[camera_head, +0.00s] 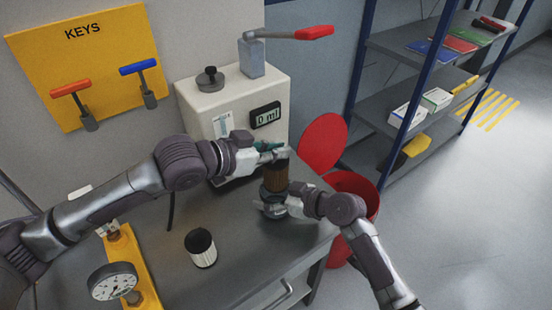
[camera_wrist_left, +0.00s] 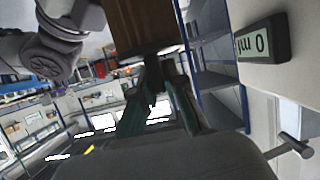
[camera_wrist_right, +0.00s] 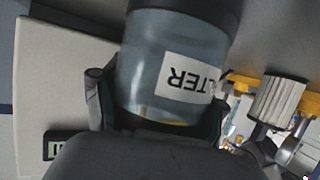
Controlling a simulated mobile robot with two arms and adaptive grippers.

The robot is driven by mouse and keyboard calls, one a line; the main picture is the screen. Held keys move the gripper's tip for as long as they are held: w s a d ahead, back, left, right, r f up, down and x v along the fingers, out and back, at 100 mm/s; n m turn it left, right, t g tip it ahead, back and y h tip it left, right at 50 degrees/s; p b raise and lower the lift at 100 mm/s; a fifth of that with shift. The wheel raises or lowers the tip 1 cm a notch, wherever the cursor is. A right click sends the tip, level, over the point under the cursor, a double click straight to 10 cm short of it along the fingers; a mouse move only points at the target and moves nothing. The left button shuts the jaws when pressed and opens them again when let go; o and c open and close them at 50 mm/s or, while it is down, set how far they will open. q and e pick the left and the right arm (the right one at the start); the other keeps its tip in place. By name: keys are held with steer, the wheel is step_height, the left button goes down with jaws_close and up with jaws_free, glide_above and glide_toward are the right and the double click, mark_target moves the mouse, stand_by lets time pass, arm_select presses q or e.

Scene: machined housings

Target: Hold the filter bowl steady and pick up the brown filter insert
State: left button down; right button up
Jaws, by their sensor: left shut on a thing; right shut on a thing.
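The brown filter insert (camera_head: 276,177) is upright, directly above the filter bowl (camera_head: 272,197); I cannot tell whether its lower end is still inside. My left gripper (camera_head: 277,153) is shut on the insert's dark top, and the insert also shows in the left wrist view (camera_wrist_left: 142,22). My right gripper (camera_head: 270,208) is shut around the bowl near the bench. In the right wrist view the bowl (camera_wrist_right: 172,60) is bluish and translucent with a white label reading "FILTER", partly cut off.
A white pleated filter with a black cap (camera_head: 201,248) stands on the grey bench (camera_head: 225,285). A gauge (camera_head: 113,281) on a yellow bracket is at the front left. A white unit with a display (camera_head: 215,105) stands behind. A red bin (camera_head: 356,190) with its lid up is right of the bench.

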steer(key=shift+f, duration=0.1)
arm_select(q)
steer(key=shift+w, duration=0.1)
arm_select(e)
steer(key=o, duration=1.2)
steer(key=shift+o, duration=0.2)
steer(key=v, duration=1.2)
arm_select(q)
steer(key=shift+d, duration=0.15)
arm_select(e)
steer(key=shift+d, duration=0.1)
